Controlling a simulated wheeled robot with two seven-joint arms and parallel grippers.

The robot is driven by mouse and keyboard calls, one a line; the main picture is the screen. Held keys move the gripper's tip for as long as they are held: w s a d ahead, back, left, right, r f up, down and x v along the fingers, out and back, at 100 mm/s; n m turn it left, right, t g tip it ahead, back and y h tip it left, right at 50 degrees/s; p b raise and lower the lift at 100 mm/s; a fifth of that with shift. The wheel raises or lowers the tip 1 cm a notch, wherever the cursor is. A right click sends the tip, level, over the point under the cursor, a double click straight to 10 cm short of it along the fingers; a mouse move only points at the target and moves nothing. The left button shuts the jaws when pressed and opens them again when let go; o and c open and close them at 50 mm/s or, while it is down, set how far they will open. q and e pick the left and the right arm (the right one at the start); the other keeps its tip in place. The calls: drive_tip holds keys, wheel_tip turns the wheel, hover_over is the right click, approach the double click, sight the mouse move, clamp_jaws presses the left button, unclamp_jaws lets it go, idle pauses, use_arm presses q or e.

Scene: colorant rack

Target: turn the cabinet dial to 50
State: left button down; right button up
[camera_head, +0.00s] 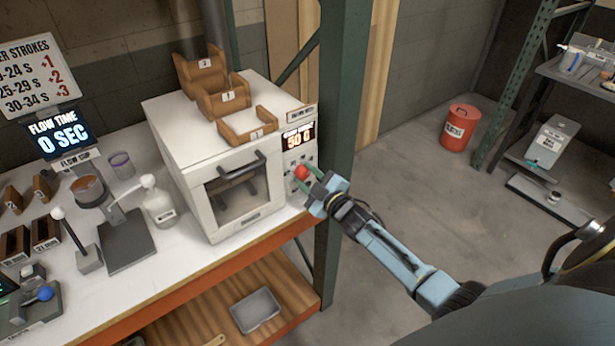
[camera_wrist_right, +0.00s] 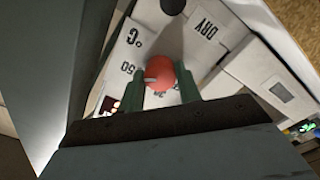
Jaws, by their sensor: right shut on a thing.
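The white cabinet (camera_head: 232,195) stands on the bench with a windowed door and a control panel on its right side. Its lit display (camera_head: 298,137) reads about 50, with a small character after it. The red dial (camera_head: 302,172) is on that panel below the display. My right gripper (camera_head: 312,184) is shut on the dial. In the right wrist view the red dial (camera_wrist_right: 160,75) sits between the two green fingers, with a pale pointer mark on it. Printed marks "50", "°C" and "DRY" show around it. My left gripper is not in view.
Brown holders (camera_head: 228,97) stand on the cabinet top. A green post (camera_head: 343,110) rises close behind the gripper. The floor to the right is mostly clear, with a red bin (camera_head: 459,128).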

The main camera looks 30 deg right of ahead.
drive_tip(key=o, duration=1)
drive_tip(key=s+d, duration=0.1)
drive_tip(key=s, duration=1.2)
drive_tip(key=shift+s, duration=0.2)
